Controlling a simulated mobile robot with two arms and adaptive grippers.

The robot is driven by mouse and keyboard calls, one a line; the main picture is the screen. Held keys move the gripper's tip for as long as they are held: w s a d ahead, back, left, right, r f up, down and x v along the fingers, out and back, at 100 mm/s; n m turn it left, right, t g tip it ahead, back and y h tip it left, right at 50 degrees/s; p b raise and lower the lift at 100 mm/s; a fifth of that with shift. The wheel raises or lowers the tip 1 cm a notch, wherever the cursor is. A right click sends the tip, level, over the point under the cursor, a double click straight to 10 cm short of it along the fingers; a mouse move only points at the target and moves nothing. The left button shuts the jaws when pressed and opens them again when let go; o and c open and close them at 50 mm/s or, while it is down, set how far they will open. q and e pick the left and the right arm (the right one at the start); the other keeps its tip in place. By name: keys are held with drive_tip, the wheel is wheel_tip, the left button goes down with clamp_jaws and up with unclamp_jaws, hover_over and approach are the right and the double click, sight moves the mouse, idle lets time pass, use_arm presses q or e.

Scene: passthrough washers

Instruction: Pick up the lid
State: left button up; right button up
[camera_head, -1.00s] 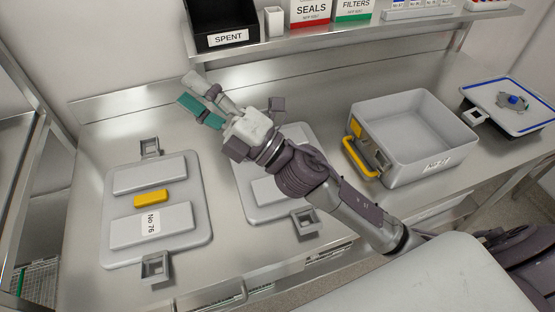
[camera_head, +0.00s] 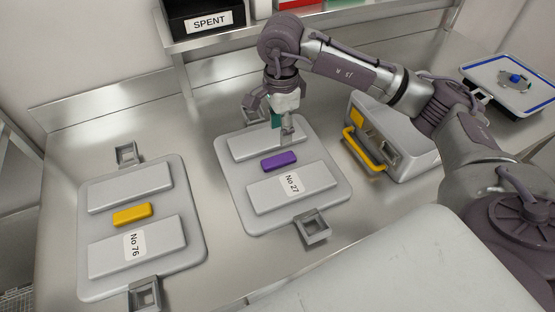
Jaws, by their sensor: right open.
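Two grey lids lie flat on the steel bench. The lid marked No 76 (camera_head: 190,222) is at the left and has a yellow grip block (camera_head: 132,214). The lid marked No 27 (camera_head: 325,168) is in the middle and has a purple grip block (camera_head: 279,160). Each lid has grey latch loops at its ends. My right gripper (camera_head: 282,130) points down over the far raised panel of the No 27 lid, just beyond the purple block. It is open and empty, and partly hides that panel. My left gripper is not in view.
A grey container (camera_head: 405,155) with a yellow handle (camera_head: 362,150) stands right of the No 27 lid, partly behind my right arm. A blue-edged tray (camera_head: 535,100) is at the far right. A shelf with a black SPENT bin (camera_head: 209,24) runs along the back.

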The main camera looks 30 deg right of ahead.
hover_over(279, 159)
wheel_tip(279, 159, down, 5)
drive_tip(key=shift+s+d+f+p, duration=0.1)
drive_tip(key=shift+f+p, duration=0.05)
drive_tip(key=shift+p, duration=0.25)
drive_tip(key=shift+f+p, duration=0.45)
drive_tip(key=shift+f, duration=0.1)
wheel_tip(279, 159, down, 4)
drive_tip(key=shift+r+p, duration=0.15)
drive_tip(key=shift+p, duration=0.6)
drive_tip(key=shift+f, duration=0.3)
drive_tip(key=shift+c, duration=0.3)
clamp_jaws()
drive_tip(key=shift+w+r, duration=0.1)
drive_tip(key=shift+w, duration=0.1)
